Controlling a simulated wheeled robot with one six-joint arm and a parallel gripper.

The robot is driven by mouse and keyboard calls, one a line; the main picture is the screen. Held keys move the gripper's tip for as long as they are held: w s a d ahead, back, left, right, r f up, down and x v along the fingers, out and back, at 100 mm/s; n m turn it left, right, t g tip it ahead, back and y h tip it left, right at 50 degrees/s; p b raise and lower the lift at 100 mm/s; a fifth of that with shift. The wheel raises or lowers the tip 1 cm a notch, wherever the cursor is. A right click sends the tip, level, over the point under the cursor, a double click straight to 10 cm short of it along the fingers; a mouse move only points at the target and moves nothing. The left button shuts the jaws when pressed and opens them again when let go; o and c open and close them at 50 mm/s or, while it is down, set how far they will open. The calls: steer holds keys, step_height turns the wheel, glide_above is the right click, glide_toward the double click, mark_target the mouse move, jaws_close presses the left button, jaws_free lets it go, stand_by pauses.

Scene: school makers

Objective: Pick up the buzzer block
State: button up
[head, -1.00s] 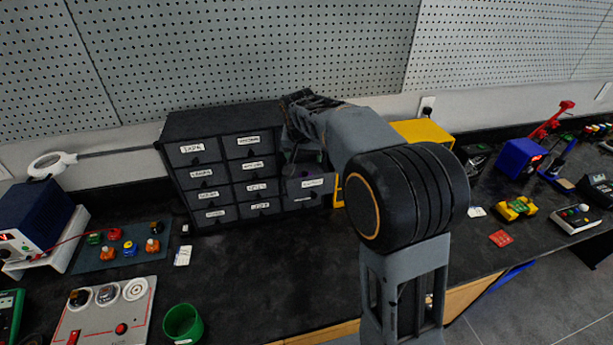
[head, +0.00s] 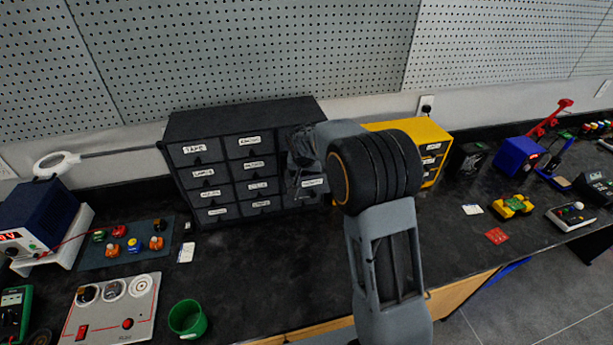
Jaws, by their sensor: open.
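No block that I can clearly identify as the buzzer block shows. Several small coloured blocks sit on a dark mat (head: 95,260) at the left, among them a blue-and-yellow block (head: 134,245); their kinds are too small to tell. My gripper (head: 296,182) is open, at the right side of a dark drawer cabinet (head: 240,116), close in front of its right-hand drawers. A labelled drawer front (head: 312,183) shows just beside the gripper. The gripper and my arm hide part of that column, so what lies inside or between the fingers is hidden.
A yellow drawer cabinet (head: 436,128) stands behind my arm. A green cup (head: 187,318) and a grey switch panel (head: 110,306) are at the front left. The bench between the mat and my arm is mostly clear.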

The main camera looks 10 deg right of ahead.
steer(key=shift+c, duration=0.3)
steer(key=c, duration=0.9)
steer(key=shift+r, duration=0.15)
